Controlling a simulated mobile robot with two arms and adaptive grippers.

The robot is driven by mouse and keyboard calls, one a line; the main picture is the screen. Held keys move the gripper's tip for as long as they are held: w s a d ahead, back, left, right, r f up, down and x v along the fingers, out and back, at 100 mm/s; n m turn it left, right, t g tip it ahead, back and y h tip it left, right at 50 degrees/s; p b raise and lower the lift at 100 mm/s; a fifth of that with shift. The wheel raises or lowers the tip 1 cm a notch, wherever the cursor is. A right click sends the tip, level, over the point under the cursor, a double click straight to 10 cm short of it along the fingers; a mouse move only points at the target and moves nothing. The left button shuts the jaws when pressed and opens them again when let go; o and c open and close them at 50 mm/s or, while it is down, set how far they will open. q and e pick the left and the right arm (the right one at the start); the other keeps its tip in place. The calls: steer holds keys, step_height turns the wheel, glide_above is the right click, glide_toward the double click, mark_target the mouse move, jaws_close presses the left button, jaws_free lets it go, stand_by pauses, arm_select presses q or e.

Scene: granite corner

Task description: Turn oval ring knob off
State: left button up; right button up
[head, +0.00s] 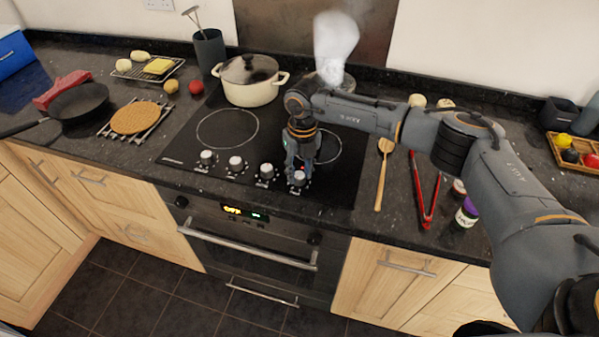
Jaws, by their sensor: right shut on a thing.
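Several silver-and-white knobs stand in a row along the front of the black glass hob (185,150). My right gripper (297,174) reaches down from the right and is shut on the rightmost knob (299,180). Its fingers hide part of that knob, and its marker cannot be read. The other knobs (236,163) stand free to the left. A front-left cooking ring (228,128) is bare. A front-right ring (334,146) is partly hidden behind my gripper. My left gripper is not in view.
A lidded cream pot (250,92) stands at the back left of the hob. Steam (336,42) rises at the back right, behind my arm. A wooden spoon (381,175), red tongs (424,190) and a purple-lidded jar (466,213) lie or stand to the right.

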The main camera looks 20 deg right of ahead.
steer(key=n+b, duration=0.5)
steer(key=shift+f, duration=0.25)
steer(key=n+b, duration=0.3)
steer(key=shift+n, duration=0.3)
steer(key=n+b, duration=0.1)
steer(key=n, duration=0.1)
steer(key=n+b, duration=0.2)
steer(key=shift+a+r+n+g, duration=0.1)
steer(key=shift+r+n+g, duration=0.05)
steer(key=shift+n+g, duration=0.15)
steer(key=n+b, duration=0.2)
steer(key=n, duration=0.2)
steer(key=shift+h, duration=0.3)
steer(key=n+b, duration=0.1)
steer(key=n, duration=0.4)
steer(key=shift+b, duration=0.4)
steer(key=n+b, duration=0.1)
steer(key=n, duration=0.4)
steer(key=shift+r+h, duration=0.1)
steer(key=shift+h, duration=0.2)
steer(key=n, duration=0.5)
steer(key=shift+s+n, duration=0.1)
steer(key=shift+n, duration=0.3)
steer(key=n, duration=0.6)
steer(key=shift+t+b, duration=0.35)
steer(key=shift+t, duration=0.05)
